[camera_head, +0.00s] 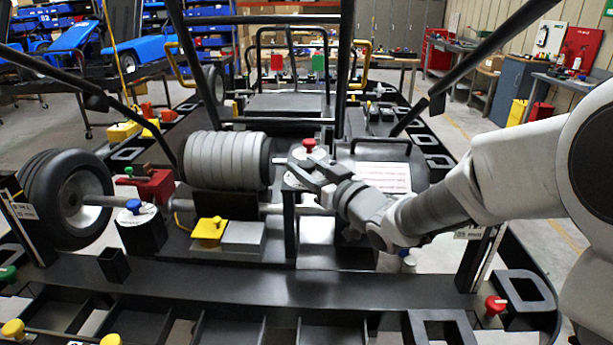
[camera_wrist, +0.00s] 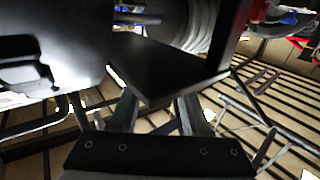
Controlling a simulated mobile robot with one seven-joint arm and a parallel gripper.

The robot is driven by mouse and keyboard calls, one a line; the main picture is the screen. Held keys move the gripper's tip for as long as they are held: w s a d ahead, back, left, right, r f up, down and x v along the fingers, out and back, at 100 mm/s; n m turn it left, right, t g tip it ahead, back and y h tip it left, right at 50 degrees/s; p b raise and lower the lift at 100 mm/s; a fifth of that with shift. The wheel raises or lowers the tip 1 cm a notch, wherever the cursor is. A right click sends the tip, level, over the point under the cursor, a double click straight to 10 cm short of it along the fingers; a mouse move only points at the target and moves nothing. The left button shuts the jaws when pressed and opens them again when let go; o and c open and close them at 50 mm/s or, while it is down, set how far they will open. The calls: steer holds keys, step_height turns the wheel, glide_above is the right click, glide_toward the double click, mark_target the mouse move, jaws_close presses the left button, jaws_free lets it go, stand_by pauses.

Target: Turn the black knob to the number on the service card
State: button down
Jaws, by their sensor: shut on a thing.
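My gripper (camera_head: 300,170) is over a pale dial (camera_head: 293,181) near the middle of the kart stand, just in front of a red knob (camera_head: 309,145). It is shut on a small dark thing, apparently the black knob, which the fingers mostly hide. I cannot read the knob's pointer or the dial's numbers. In the wrist view a black plate (camera_wrist: 165,72) covers the fingertips and what they hold. A white card with red print (camera_head: 384,177), perhaps the service card, lies on the dark housing right of my gripper; its text is too small to read.
Black frame bars (camera_head: 342,70) rise behind my gripper. A black beam (camera_head: 230,284) crosses in front.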

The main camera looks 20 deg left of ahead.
steer(key=shift+c, duration=1.8)
jaws_free()
steer(key=shift+d, duration=0.1)
steer(key=v, duration=1.7)
steer(key=shift+b, duration=0.35)
steer(key=shift+s+r, duration=0.1)
